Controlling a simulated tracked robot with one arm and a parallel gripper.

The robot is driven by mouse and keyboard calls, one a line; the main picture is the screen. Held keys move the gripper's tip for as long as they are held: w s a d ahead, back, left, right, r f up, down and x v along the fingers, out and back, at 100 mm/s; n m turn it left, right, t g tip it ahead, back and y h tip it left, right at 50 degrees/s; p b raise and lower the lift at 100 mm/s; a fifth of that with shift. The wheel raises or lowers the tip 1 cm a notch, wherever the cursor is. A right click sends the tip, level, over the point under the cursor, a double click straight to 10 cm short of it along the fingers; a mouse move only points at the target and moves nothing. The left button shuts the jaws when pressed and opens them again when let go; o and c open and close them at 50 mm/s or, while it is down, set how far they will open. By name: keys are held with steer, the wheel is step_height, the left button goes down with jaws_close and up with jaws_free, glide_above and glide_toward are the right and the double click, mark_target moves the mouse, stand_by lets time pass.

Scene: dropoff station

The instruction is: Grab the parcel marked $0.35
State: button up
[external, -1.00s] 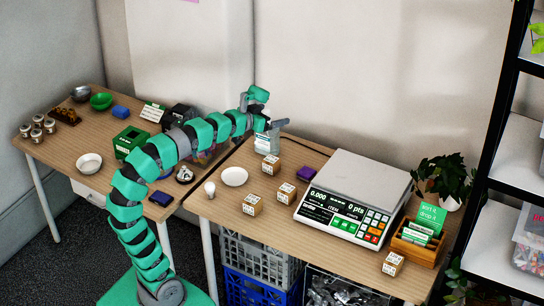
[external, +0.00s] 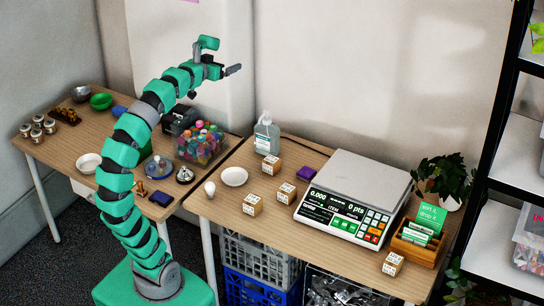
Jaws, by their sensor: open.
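Several small tan parcels with white labels stand on the right table. One parcel (external: 271,165) is at the back, by the bottle. Another parcel (external: 286,193) is in the middle, left of the scale. A third parcel (external: 252,205) is near the front edge. One more parcel (external: 392,264) is at the far right front, by the wooden card box. The price marks are too small to read, so I cannot tell which is $0.35. My gripper (external: 221,57) is open and empty, raised high above the gap between the tables, away from every parcel.
A scale (external: 349,200) fills the middle of the right table (external: 220,205). A white plate (external: 234,177), a light bulb (external: 209,188), a purple block (external: 310,174) and a pump bottle (external: 266,137) stand left of it. A plant (external: 440,178) and wooden card box (external: 416,248) are at right.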

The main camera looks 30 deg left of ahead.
step_height(320, 180, up, 5)
steer(key=p, duration=0.3)
steer(key=shift+r+p, duration=0.1)
steer(key=shift+p, duration=0.3)
steer(key=c, duration=0.5)
